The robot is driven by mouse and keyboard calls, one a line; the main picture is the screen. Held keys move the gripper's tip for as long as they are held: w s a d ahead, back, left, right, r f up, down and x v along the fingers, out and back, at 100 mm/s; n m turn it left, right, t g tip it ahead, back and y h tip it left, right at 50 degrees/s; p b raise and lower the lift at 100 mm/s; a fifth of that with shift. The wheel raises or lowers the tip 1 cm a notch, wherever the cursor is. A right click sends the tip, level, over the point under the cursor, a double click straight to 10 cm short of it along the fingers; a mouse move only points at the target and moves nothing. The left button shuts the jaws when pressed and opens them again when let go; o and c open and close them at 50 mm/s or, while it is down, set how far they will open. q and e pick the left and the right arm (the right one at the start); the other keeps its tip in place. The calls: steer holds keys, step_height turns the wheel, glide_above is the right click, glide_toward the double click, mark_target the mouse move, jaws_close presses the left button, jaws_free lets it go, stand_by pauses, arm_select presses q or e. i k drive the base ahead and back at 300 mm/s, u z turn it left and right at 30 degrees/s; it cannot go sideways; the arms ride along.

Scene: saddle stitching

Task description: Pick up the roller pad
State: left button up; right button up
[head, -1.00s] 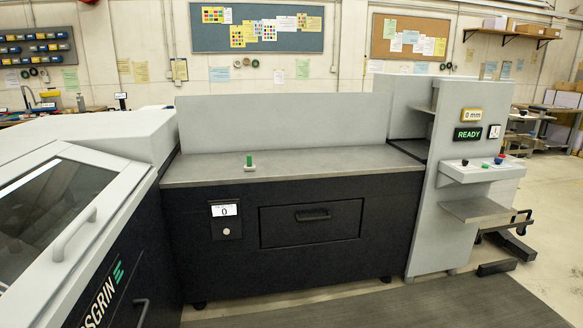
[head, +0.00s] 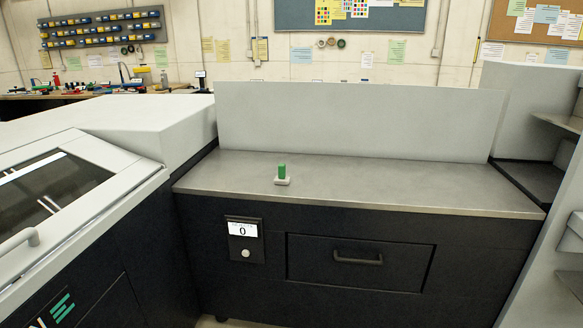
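The likely roller pad is a small light block with an upright green part (head: 282,171). It stands on the grey metal worktop (head: 400,188), left of the middle and near the front edge. Nothing touches it. Neither of my grippers shows in the head view.
The worktop around the pad is clear, with a grey upright panel (head: 350,120) behind it. Below are a display reading 0 (head: 242,230) and a drawer with a handle (head: 358,259). A white machine cover (head: 130,120) stands at the left, a grey housing (head: 510,110) at the right.

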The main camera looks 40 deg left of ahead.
mark_target(282, 179)
steer(key=u, duration=0.35)
steer(key=i, duration=1.1)
steer(key=u, duration=1.7)
steer(key=i, duration=0.85)
steer(key=u, duration=0.8)
